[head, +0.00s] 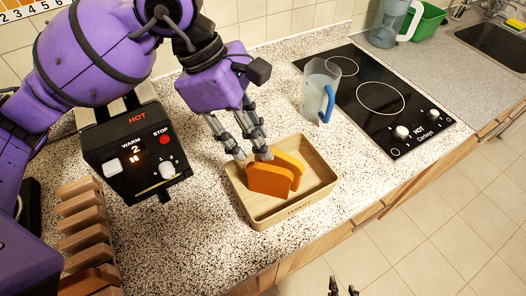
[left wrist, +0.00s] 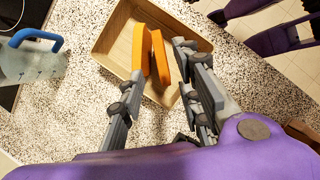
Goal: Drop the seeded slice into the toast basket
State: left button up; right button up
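The toast basket (head: 319,202), a pale wooden tray with low walls, sits on the speckled counter. Two orange-brown slices stand on edge in it: a front slice (head: 268,181) and a rear slice (head: 291,163). Both also show in the left wrist view, the first (left wrist: 140,50) beside the second (left wrist: 159,58). I cannot make out seeds on either. My left gripper (head: 252,155) points down at the basket, close to the slices. Its fingers are spread apart in the left wrist view (left wrist: 158,62). My right gripper (head: 343,289) is low at the bottom edge, fingers apart, away from the counter.
A black toaster (head: 133,157) marked HOT stands left of the basket, with a wooden rack (head: 83,228) in front. A clear jug with a blue handle (head: 318,88) stands behind the basket, beside the black hob (head: 375,98). Speckled counter right of the basket is clear.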

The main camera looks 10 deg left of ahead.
pick_arm(q)
jog(key=v, duration=0.5)
jog(key=shift+a+r, duration=0.1)
jog(key=shift+r, duration=0.25)
